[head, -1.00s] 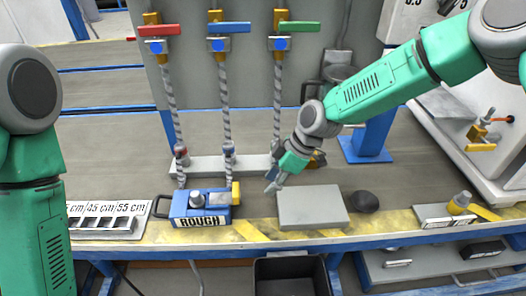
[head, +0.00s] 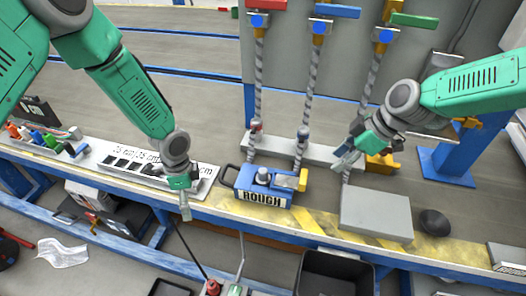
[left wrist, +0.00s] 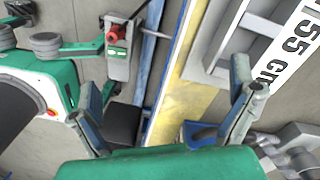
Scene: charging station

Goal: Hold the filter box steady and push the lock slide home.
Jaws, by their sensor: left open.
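The filter box (head: 258,196), blue and labelled ROUGH, sits upright on the bench's front edge in the head view. A black handle is on its left end, and a yellow piece (head: 302,179), which looks like the lock slide, is at its right end. My left gripper (head: 186,206) is open and empty, left of the box and apart from it. In the left wrist view its fingers (left wrist: 165,112) stand wide apart; a blue part with a dark handle, likely the box, is partly hidden at the lower edge. My right gripper (head: 345,157) hangs behind and right of the box; its fingers are unclear.
A grey block (head: 376,214) and a dark round object (head: 434,222) lie right of the box. A slotted rack (head: 130,165) with centimetre labels lies to the left. Hoses (head: 308,95) rise behind the box. A black bin (head: 335,275) stands below the bench edge.

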